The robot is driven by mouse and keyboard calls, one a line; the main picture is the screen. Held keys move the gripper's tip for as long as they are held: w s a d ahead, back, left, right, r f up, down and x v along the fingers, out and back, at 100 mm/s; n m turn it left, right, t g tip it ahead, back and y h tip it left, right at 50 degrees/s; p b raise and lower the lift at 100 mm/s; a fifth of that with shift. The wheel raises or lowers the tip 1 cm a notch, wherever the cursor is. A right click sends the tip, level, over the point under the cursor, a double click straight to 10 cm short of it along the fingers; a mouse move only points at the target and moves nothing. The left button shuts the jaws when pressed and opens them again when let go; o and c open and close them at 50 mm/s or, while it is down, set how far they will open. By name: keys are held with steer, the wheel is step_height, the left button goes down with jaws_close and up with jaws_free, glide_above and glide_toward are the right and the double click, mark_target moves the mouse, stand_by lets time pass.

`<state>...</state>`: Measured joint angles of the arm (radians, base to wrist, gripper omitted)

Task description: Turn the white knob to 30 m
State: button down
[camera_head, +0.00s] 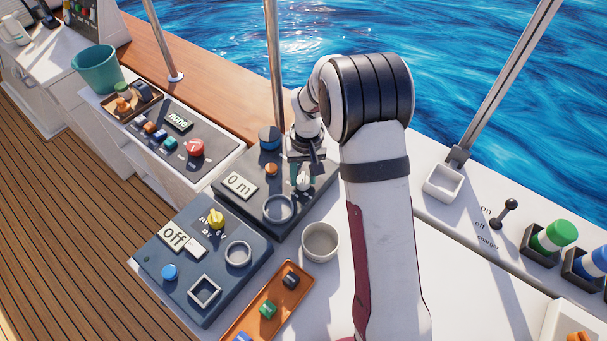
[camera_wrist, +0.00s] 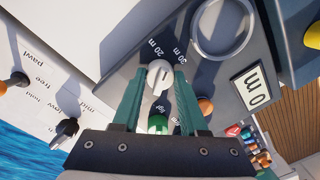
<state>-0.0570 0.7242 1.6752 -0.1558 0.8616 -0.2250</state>
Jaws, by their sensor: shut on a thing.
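The white knob (camera_wrist: 160,77) sits on a dark panel (camera_wrist: 128,72) in the wrist view, with "20 m" and "30 m" printed beyond it. It is small in the head view (camera_head: 304,182). My gripper (camera_wrist: 161,72) has its green fingers on either side of the knob and is shut on it. In the head view my gripper (camera_head: 304,172) points down over the panel. The display (camera_wrist: 257,87) beside it reads "0 m". Which mark the knob points at is not clear.
A white cup (camera_head: 320,242) stands close to the right.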

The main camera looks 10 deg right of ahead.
mark_target(306, 182)
steer(key=m, duration=0.5)
steer(key=shift+s+m, duration=0.1)
steer(key=shift+m, duration=0.2)
steer(key=shift+a, duration=0.1)
stand_by(0.4)
steer(key=shift+c, duration=2.2)
jaws_free()
step_height(306, 182, up, 16)
steer(key=shift+s+d, duration=0.15)
steer(key=shift+d, duration=0.2)
steer(key=shift+f, duration=0.1)
